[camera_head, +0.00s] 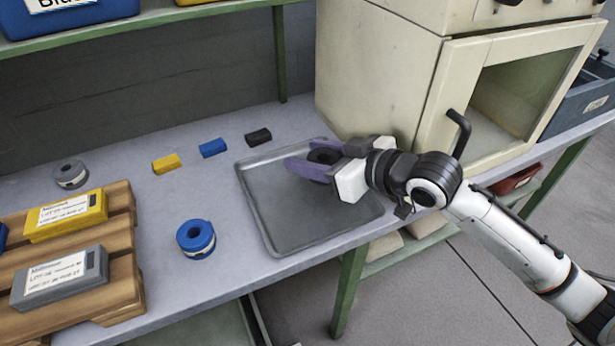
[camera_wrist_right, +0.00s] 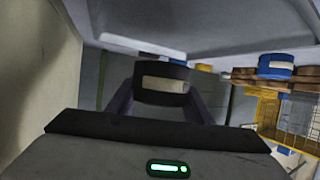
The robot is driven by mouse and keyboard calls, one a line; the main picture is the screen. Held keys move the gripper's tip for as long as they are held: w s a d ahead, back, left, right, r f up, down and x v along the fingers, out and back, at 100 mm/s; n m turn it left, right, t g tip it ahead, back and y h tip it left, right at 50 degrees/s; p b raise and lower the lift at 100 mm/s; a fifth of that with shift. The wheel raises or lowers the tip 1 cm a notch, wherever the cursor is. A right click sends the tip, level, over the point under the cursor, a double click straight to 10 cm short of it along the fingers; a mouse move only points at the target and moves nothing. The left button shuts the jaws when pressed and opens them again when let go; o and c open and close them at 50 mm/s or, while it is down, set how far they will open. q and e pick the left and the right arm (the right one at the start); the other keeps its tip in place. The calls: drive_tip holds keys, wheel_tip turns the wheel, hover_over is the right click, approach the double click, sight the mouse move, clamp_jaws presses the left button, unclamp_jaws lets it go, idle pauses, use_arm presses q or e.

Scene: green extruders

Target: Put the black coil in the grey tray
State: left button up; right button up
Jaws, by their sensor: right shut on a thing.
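The black coil (camera_head: 324,156) is between the purple fingers of my right gripper (camera_head: 312,166), over the back right part of the grey tray (camera_head: 290,231). In the right wrist view the coil (camera_wrist_right: 161,83) shows its pale label, with a finger on each side. The right gripper is shut on it. I cannot tell whether the coil touches the tray floor. The visible tray floor is otherwise empty. My left gripper is not in view.
A cream cabinet (camera_head: 388,75) stands right behind the tray. A blue coil (camera_head: 196,238) and a grey coil (camera_head: 71,174) sit on the table to the left. Yellow, blue and black blocks lie behind. A wooden pallet (camera_head: 121,285) holds labelled boxes at front left.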

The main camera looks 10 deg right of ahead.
sight(311, 188)
drive_tip(key=shift+f+b, duration=0.45)
drive_tip(key=shift+f, duration=2.6)
drive_tip(key=o, duration=1.1)
drive_tip(key=shift+s+d+r, duration=0.1)
drive_tip(key=shift+s+r, duration=0.05)
drive_tip(key=shift+r, duration=0.05)
drive_tip(key=v, duration=1)
drive_tip(key=shift+s+d+p, duration=0.2)
drive_tip(key=shift+p, duration=0.2)
drive_tip(key=shift+s+d+r, duration=0.2)
drive_tip(key=shift+s+r, duration=0.1)
drive_tip(key=shift+s, duration=0.15)
